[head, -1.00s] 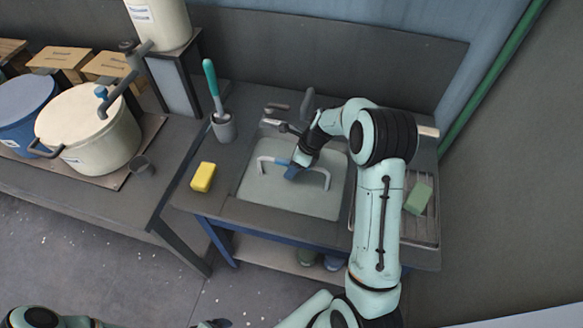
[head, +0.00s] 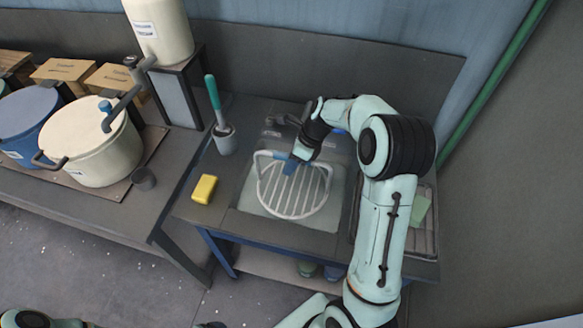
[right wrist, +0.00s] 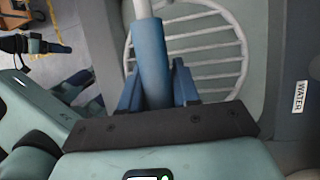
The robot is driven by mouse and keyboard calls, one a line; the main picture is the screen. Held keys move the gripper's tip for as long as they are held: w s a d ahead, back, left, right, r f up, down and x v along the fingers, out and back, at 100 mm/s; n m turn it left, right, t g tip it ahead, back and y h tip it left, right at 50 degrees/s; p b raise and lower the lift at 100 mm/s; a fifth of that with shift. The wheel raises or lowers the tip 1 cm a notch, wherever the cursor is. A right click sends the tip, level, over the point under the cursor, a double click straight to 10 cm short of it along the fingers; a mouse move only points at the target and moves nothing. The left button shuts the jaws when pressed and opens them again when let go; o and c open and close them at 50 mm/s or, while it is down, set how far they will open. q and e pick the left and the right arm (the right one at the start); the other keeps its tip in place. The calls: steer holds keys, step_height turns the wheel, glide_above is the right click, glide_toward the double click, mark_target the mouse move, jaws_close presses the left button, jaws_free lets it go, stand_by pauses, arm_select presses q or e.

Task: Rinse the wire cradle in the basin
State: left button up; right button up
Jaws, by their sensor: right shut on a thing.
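The wire cradle (head: 293,208) is a round, pale grid of bars with a tall handle that has a blue grip. My right gripper (head: 298,160) is shut on that grip and holds the cradle over the basin (head: 248,216), its round grid fully visible. In the right wrist view the blue grip (right wrist: 151,62) stands between the blue fingers, with the cradle's bars (right wrist: 212,50) behind it. Only pieces of my left arm show at the bottom edge of the head view; its jaws cannot be made out.
A yellow sponge (head: 204,189) lies left of the basin, and a brush in a cup (head: 224,141) stands behind it. The tap is partly hidden behind my right arm. A ridged drainer with a green pad (head: 420,209) is at right. Large pots (head: 100,148) stand on the left table.

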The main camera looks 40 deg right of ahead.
steer(key=shift+r, duration=2.95)
